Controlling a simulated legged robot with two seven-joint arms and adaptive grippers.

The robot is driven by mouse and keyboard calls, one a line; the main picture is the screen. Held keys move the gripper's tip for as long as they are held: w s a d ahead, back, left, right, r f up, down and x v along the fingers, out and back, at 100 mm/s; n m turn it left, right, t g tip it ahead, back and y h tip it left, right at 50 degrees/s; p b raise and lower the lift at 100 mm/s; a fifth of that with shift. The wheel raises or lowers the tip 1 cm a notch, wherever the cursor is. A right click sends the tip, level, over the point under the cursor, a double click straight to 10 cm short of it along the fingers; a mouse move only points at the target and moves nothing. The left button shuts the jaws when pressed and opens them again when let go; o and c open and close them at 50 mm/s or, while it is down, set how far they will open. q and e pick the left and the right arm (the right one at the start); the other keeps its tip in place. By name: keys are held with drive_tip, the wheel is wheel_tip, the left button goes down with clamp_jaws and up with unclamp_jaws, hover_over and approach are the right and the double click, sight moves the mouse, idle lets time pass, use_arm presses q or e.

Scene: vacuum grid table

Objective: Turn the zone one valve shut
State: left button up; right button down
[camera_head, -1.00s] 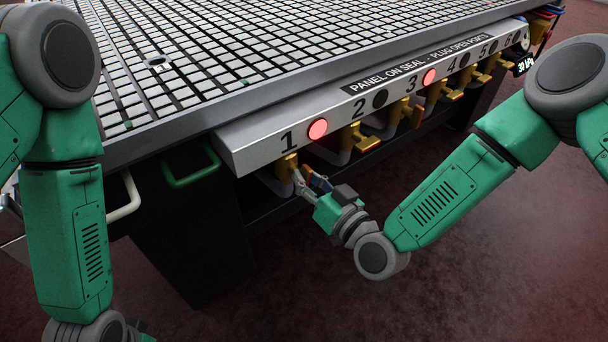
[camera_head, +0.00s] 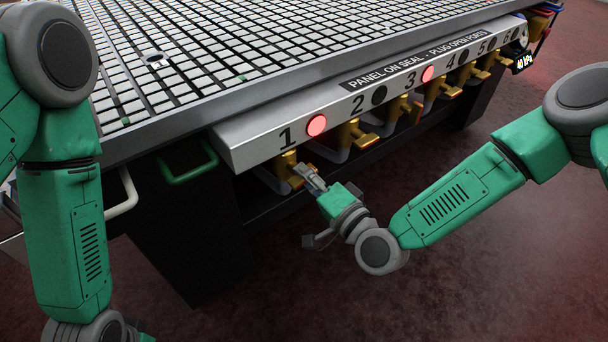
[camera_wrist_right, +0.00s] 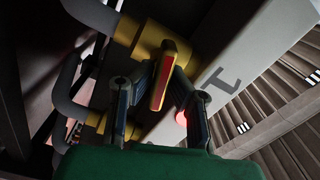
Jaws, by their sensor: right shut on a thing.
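The zone one valve (camera_head: 286,166) is a brass-yellow body under the panel, below the number 1 and a lit red lamp (camera_head: 317,125). Its handle, with an orange-red face, shows in the right wrist view (camera_wrist_right: 164,76). My right gripper (camera_head: 303,174) is at this valve, shut on the handle, with one finger on each side of it in the right wrist view (camera_wrist_right: 155,92). The fingers hide most of the handle in the head view. My left arm hangs at the left, and its gripper is out of view.
More yellow valves, such as valve two (camera_head: 356,136), line the panel (camera_head: 235,150) to the right. Lamp three (camera_head: 427,74) is also red. A green handle (camera_head: 190,170) and a white handle (camera_head: 126,195) are left of valve one. The floor in front is clear.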

drive_tip(key=shift+d+f+m+b, duration=0.1)
drive_tip(key=shift+f+m+b, duration=0.1)
drive_tip(key=shift+m, duration=0.6)
drive_tip(key=shift+d+f+m+b, duration=0.1)
drive_tip(key=shift+m+b, duration=0.05)
drive_tip(key=shift+m, duration=0.65)
drive_tip(key=c, duration=1.6)
unclamp_jaws()
drive_tip(key=shift+r, duration=0.1)
drive_tip(key=v, duration=1.2)
